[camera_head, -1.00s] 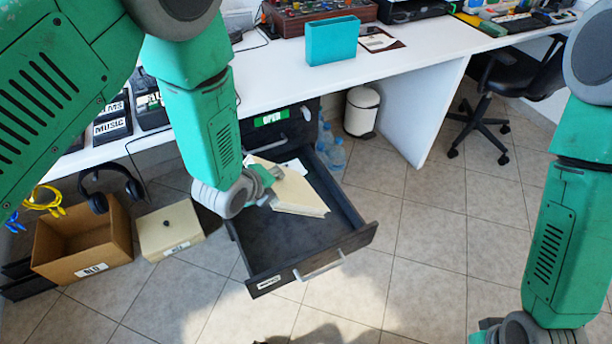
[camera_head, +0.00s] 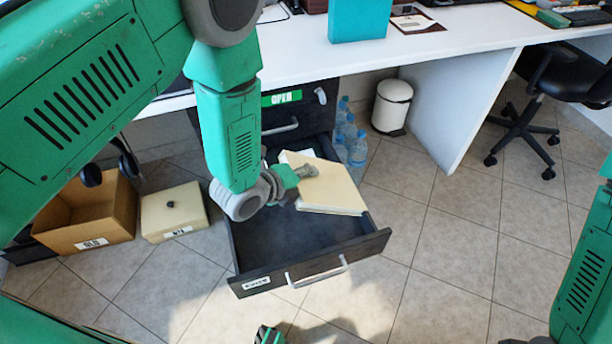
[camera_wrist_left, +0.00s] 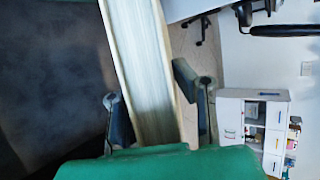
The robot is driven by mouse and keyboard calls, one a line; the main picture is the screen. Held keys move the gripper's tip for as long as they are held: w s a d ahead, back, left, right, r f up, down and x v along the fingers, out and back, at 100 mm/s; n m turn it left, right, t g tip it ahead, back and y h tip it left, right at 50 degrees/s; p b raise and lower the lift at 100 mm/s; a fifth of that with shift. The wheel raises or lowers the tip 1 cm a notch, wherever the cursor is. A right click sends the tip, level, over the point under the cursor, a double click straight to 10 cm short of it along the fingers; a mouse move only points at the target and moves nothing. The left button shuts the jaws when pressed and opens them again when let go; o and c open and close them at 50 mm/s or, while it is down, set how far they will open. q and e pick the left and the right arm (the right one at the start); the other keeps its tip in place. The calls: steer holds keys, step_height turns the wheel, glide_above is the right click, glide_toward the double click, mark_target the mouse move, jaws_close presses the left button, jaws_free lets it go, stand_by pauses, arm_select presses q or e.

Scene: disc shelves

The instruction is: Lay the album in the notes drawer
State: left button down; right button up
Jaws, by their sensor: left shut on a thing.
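The album (camera_head: 335,188) is a thick cream book with pale page edges. My left gripper (camera_head: 300,172) is shut on it and holds it over the back right part of the open dark drawer (camera_head: 312,265). The drawer has a small white label on its front, too small to read. Whether the album touches the drawer floor I cannot tell. In the left wrist view the album (camera_wrist_left: 145,70) runs between the two fingers (camera_wrist_left: 155,108), page edges facing the camera, with the dark drawer floor to its left.
A closed drawer with a green OPEN label (camera_head: 282,97) is above. A cardboard box (camera_head: 88,215) and a cream lidded box (camera_head: 173,212) stand left on the floor. Water bottles (camera_head: 357,155) and a white bin (camera_head: 392,105) stand right. A teal box (camera_head: 359,18) is on the desk.

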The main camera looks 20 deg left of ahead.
arm_select(q)
steer(key=shift+f, duration=0.55)
steer(key=f+b, duration=0.3)
steer(key=f, duration=0.1)
steer(key=f+b, duration=0.3)
steer(key=f, duration=0.1)
steer(key=f+b, duration=0.3)
steer(key=shift+a+f+b, duration=0.3)
steer(key=shift+a+f, duration=0.05)
steer(key=shift+f, duration=0.05)
arm_select(e)
step_height(320, 180, down, 10)
steer(key=shift+a, duration=0.3)
steer(key=shift+r, duration=0.1)
arm_select(q)
steer(key=c, duration=1.2)
jaws_free()
steer(key=shift+a, duration=0.1)
arm_select(e)
steer(key=shift+a, duration=0.15)
